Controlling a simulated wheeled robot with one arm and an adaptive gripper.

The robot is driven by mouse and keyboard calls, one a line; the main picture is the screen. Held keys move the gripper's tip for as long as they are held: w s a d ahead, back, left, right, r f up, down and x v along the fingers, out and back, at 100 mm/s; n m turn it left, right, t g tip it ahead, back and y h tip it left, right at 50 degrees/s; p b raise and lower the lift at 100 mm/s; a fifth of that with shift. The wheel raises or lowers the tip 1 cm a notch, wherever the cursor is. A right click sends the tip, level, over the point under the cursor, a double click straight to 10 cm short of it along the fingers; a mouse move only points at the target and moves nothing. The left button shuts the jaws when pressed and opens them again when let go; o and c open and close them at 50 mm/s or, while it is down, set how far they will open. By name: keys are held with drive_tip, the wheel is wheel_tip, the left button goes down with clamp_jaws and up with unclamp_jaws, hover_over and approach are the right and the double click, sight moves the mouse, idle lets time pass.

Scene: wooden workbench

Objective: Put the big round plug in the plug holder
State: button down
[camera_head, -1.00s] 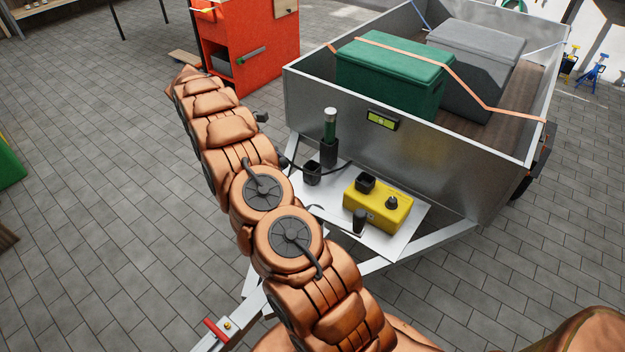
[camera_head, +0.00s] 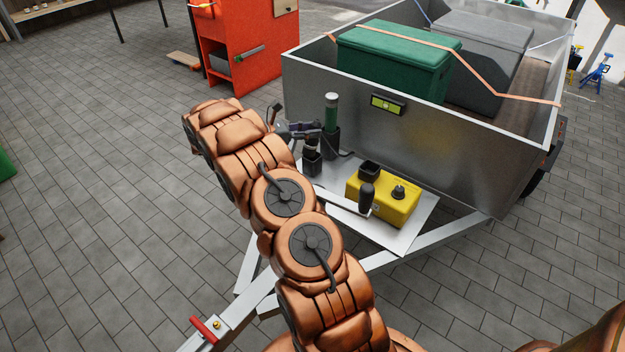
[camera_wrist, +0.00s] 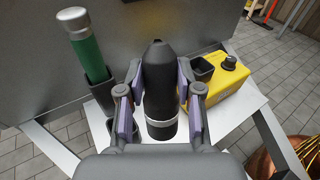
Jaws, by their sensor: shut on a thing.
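The big round plug, dark with a rounded top and a pale ring low down, stands between my fingers in the wrist view (camera_wrist: 158,85). My gripper (camera_wrist: 155,95) is shut on it. In the head view my gripper (camera_head: 306,131) is beside the green-topped tube, with a dark part of the plug just below it, over a black square cup that looks like the plug holder (camera_head: 312,167). In the wrist view the cup (camera_wrist: 122,142) shows left of the plug, partly behind the left finger. I cannot tell whether the plug touches the cup; its lower end is partly hidden.
A green-topped tube (camera_head: 331,108) stands upright in a dark holder close by. A yellow box (camera_head: 400,209) with a black socket and knob sits on the white plate (camera_head: 420,228). The metal trailer wall (camera_head: 450,160) rises behind. A dark shape overlapping the box is unclear.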

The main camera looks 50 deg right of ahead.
drive_tip(key=w+d+f+n+t+h+b, duration=0.4)
drive_tip(key=w+d+f+t+h+b, duration=0.1)
drive_tip(key=w+f+b, duration=0.1)
drive_tip(key=f+b, duration=0.1)
drive_tip(key=f, duration=0.3)
drive_tip(key=f+b, duration=0.1)
drive_tip(key=f, duration=0.4)
drive_tip(key=shift+s+d+f+b, duration=0.1)
drive_tip(key=shift+s+f+b, duration=0.1)
drive_tip(key=shift+f+b, duration=0.15)
drive_tip(key=c, duration=0.8)
unclamp_jaws()
drive_tip(key=shift+o, duration=0.2)
drive_tip(key=w+a+f+p, duration=0.1)
drive_tip(key=a+p, duration=0.2)
drive_tip(key=a, duration=0.9)
drive_tip(key=shift+w+f, duration=0.15)
drive_tip(key=shift+f, duration=0.1)
drive_tip(key=shift+d, duration=0.1)
